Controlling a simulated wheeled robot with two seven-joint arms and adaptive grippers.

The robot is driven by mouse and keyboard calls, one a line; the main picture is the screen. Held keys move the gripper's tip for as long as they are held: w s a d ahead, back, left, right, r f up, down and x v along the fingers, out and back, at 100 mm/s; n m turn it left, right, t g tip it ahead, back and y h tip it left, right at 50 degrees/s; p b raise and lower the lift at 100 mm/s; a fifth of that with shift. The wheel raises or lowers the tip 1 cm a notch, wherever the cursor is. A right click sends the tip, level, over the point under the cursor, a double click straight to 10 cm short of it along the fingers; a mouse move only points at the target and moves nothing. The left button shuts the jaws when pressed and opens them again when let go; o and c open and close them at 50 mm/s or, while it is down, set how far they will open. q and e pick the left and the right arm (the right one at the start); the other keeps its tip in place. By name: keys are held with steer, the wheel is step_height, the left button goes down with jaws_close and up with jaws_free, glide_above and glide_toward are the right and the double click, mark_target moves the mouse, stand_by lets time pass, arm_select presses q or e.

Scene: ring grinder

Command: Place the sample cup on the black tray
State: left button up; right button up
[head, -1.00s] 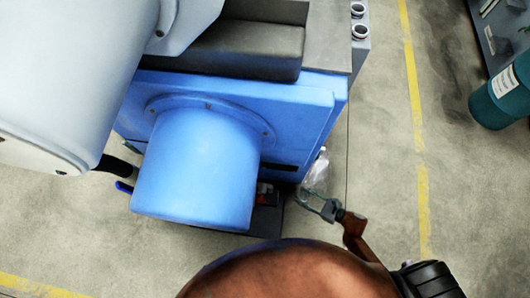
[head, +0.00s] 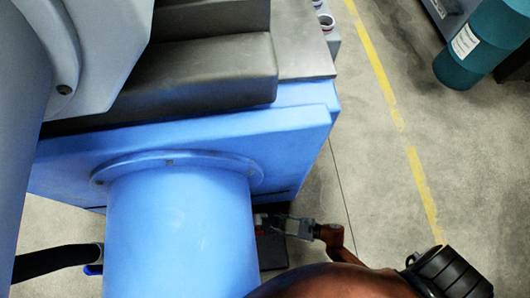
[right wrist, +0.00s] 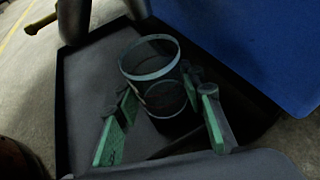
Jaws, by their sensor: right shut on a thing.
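The sample cup (right wrist: 150,62) is a clear cylinder with a pale rim, seen in the right wrist view between the green-padded fingers of my right gripper (right wrist: 162,115). The gripper is shut on the cup. The black tray (right wrist: 92,95), with raised dark walls, lies under the cup and gripper; I cannot tell whether the cup's base touches it. In the head view, my right gripper (head: 290,226) is small, at the right side of the blue cylinder, over a dark part of the tray (head: 271,252). The cup is not clear there. My left gripper is not in view.
The blue machine housing (head: 290,140) with its large blue cylinder (head: 180,235) stands beside the tray and hides part of it. A teal drum (head: 480,45) stands at the upper right. Concrete floor (head: 375,185) with a yellow line is open on the right.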

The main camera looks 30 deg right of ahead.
steer(key=shift+w+a, duration=0.55)
steer(key=w+a+b, duration=0.1)
steer(key=w+a, duration=0.1)
steer(key=shift+w+a+f, duration=0.1)
steer(key=shift+w+a, duration=0.25)
steer(key=shift+a, duration=0.05)
steer(key=shift+f+b, duration=0.4)
steer(key=shift+f, duration=0.35)
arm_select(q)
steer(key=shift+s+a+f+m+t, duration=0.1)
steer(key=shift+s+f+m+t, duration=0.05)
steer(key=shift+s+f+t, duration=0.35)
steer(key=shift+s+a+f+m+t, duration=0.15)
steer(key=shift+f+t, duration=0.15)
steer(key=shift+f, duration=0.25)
arm_select(e)
steer(key=shift+r, duration=0.1)
steer(key=o, duration=1.1)
steer(key=shift+c, duration=0.2)
